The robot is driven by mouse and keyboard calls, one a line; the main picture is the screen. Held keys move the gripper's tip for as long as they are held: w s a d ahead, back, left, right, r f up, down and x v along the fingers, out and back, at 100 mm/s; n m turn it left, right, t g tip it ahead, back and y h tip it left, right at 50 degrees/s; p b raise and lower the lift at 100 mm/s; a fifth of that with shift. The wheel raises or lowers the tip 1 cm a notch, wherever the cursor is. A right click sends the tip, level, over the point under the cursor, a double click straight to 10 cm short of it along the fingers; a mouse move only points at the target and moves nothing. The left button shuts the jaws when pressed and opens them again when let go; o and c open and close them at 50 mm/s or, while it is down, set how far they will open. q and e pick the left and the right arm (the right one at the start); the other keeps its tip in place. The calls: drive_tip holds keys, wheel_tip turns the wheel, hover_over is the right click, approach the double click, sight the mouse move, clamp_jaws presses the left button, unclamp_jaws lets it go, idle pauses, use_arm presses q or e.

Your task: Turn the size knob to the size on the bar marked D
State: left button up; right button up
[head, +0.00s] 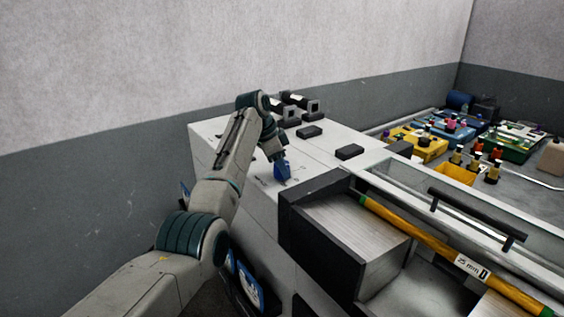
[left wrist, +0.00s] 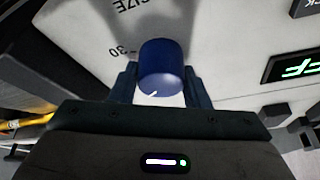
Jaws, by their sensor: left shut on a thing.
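The blue size knob (left wrist: 161,66) sits between the two fingers of my left gripper (left wrist: 160,88), which is shut on it. A white pointer mark shows on the knob's lower edge in the left wrist view. The printed word SIZE and a 30 mark are on the white panel (left wrist: 92,25) beyond it. In the head view my left gripper (head: 282,173) reaches down onto the white machine top, and the knob cannot be told apart there. The yellow bar (head: 415,233) carries a white label (head: 471,268) that seems to read 25 mm and D. My right gripper is out of view.
Dark blocks (head: 349,152) stand on the machine top near the gripper. Blue, yellow and green trays (head: 427,151) with parts lie at the right. A green-lit display (left wrist: 292,66) is right of the knob.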

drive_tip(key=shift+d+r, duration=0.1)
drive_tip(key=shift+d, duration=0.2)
use_arm(q)
drive_tip(key=o, duration=1)
drive_tip(key=shift+c, duration=0.2)
drive_tip(key=shift+a+r+b, duration=0.25)
drive_tip(key=shift+r+b, duration=0.1)
drive_tip(key=shift+r, duration=0.15)
drive_tip(key=b+v, duration=0.3)
drive_tip(key=v, duration=0.6)
drive_tip(key=shift+r, duration=0.35)
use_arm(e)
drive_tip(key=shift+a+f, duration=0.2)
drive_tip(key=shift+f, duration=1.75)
use_arm(q)
drive_tip(key=shift+s+a+f, duration=0.1)
drive_tip(key=shift+s+a, duration=0.05)
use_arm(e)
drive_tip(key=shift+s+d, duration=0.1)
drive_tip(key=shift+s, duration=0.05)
